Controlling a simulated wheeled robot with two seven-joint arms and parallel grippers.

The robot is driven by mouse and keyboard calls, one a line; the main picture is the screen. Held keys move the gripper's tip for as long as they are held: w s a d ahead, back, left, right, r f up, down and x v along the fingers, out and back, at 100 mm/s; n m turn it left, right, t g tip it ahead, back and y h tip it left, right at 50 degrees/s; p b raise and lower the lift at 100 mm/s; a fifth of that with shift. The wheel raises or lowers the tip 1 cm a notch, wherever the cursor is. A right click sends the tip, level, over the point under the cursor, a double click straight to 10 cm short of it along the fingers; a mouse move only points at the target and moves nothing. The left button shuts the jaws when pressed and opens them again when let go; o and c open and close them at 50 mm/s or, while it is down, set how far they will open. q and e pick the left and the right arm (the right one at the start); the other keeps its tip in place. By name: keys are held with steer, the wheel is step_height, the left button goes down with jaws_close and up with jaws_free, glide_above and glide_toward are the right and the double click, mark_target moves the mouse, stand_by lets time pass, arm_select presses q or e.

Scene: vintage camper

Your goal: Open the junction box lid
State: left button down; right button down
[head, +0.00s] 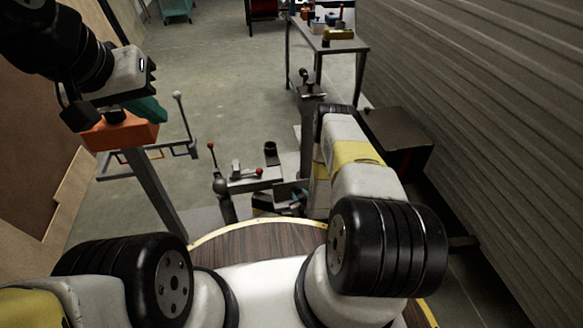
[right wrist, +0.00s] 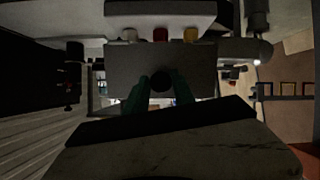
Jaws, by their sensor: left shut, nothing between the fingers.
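My left gripper (head: 148,110) is at the upper left of the head view, its teal fingers shut and empty, just above or beside an orange block (head: 122,134); I cannot tell whether they touch. My right gripper (head: 297,208) is low in the middle of the head view, partly hidden behind my own arm. In the right wrist view its two teal fingers (right wrist: 161,92) stand apart in front of a grey box face (right wrist: 122,66) with a dark round spot (right wrist: 161,80) between them. No junction box lid can be made out for certain; the wrist view is dark.
A grey stand with red-knobbed levers (head: 258,172) and a black cylinder (head: 270,150) is near my right gripper. A metal rail (head: 172,152) is at left. A workbench (head: 330,42) stands at the back, a dark box (head: 398,132) by the corrugated wall. Open floor (head: 235,85) lies behind.

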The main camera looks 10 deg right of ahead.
steer(key=shift+s+a+f, duration=0.1)
steer(key=shift+s+f, duration=0.95)
steer(key=shift+s, duration=0.2)
steer(key=shift+s+a+f, duration=0.1)
steer(key=shift+a, duration=0.05)
steer(key=c, duration=1.1)
jaws_free()
steer(key=shift+a, duration=0.1)
steer(key=shift+o, duration=0.2)
steer(key=shift+w, duration=0.2)
steer(key=v, duration=0.8)
